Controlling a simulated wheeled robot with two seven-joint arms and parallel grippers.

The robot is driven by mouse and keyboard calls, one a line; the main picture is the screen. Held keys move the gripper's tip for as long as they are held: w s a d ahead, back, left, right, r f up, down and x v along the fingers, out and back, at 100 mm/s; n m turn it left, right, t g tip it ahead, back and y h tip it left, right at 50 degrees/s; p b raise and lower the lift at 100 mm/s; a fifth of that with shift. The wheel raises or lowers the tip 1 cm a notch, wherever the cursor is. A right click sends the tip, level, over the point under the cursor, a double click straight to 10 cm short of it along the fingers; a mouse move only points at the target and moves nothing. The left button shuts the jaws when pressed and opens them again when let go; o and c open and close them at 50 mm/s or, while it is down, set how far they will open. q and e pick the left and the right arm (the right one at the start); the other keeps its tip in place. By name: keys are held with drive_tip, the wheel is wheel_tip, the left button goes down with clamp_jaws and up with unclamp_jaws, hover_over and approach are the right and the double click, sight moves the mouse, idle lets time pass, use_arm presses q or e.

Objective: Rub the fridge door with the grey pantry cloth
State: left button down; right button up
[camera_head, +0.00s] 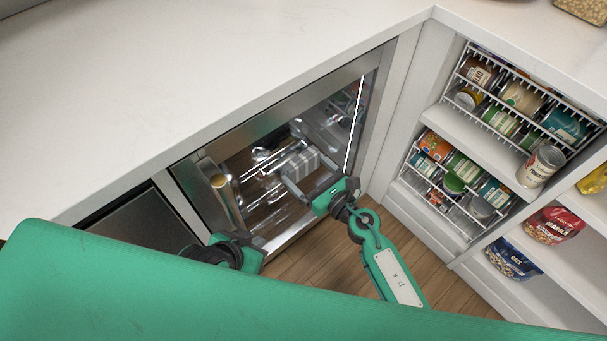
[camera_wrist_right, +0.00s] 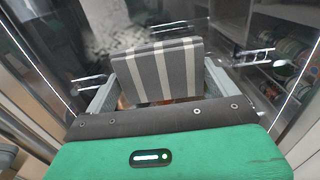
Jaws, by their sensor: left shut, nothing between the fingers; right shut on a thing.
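The grey cloth with pale stripes (camera_head: 301,162) is folded and held between the fingers of my right gripper (camera_head: 300,180). In the right wrist view the cloth (camera_wrist_right: 157,72) stands up between the two fingers (camera_wrist_right: 157,92), facing the dark glass. The fridge door (camera_head: 190,172) is a steel frame around reflective glass, under the counter. The cloth is in front of the glass, at or very close to it; I cannot tell if it touches. My left gripper (camera_head: 236,240) is shut and empty near the lower end of the door's upright handle (camera_head: 225,195); its fingertips are hard to make out.
A white counter (camera_head: 200,75) overhangs the door. To the right, white shelves (camera_head: 470,125) hold wire racks of cans, a loose can (camera_head: 541,166) and snack bags (camera_head: 553,225). Wooden floor (camera_head: 310,255) shows below. My green body covers the bottom left.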

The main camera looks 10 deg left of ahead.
sight(315, 163)
drive_tip(key=shift+w+d+b, duration=0.35)
drive_tip(key=shift+w+d, duration=0.65)
drive_tip(key=shift+w, duration=0.3)
drive_tip(key=shift+r, duration=0.1)
